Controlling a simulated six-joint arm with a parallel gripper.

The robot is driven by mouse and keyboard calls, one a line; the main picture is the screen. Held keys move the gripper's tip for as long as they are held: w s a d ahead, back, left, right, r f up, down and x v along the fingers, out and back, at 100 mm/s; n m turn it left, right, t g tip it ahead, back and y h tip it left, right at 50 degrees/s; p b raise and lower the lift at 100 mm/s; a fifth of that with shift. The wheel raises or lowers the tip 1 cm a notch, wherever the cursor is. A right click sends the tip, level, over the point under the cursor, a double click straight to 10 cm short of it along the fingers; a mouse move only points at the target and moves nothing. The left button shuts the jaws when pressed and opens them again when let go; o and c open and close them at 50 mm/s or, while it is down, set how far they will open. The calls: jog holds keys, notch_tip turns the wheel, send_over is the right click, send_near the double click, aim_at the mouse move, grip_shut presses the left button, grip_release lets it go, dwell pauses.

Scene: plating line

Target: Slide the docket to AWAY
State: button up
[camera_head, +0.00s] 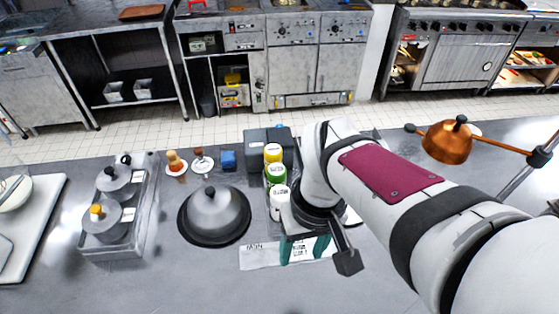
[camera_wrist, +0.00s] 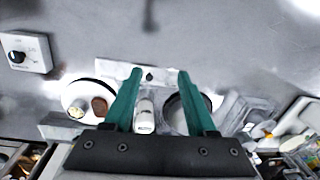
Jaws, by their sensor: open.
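A pale strip (camera_head: 262,259) lies on the counter in the head view, with dark lettering at its left end that looks like MAIN. A small white printed piece that may be the docket (camera_head: 300,247) shows at the strip between my fingers. I cannot read an AWAY mark; my arm hides the strip's right end. My gripper (camera_head: 304,258) is open, its teal fingers pointing down at the strip. In the wrist view the fingers of my gripper (camera_wrist: 160,74) are apart, with the pale strip (camera_wrist: 111,67) behind their tips and a dark knob (camera_wrist: 149,77) between them. Contact cannot be told.
Bottles with yellow, green and white labels (camera_head: 275,173) stand just behind the strip. A grey dome (camera_head: 215,212) sits to its left, and a tray with lidded pots (camera_head: 100,250) farther left. The counter in front is clear.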

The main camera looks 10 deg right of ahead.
jog(key=w+f+n+h, duration=0.1)
jog(key=w+f+n, duration=0.2)
jog(key=w+n, duration=0.6)
jog(key=m, duration=0.1)
send_near(296, 250)
jog(key=f, duration=0.1)
jog(key=a+f, duration=0.1)
jog(key=f, duration=0.1)
jog(key=a+f, duration=0.1)
jog(key=f, duration=0.1)
jog(key=shift+s+a+f, duration=0.25)
jog(key=shift+s, duration=0.15)
grip_shut()
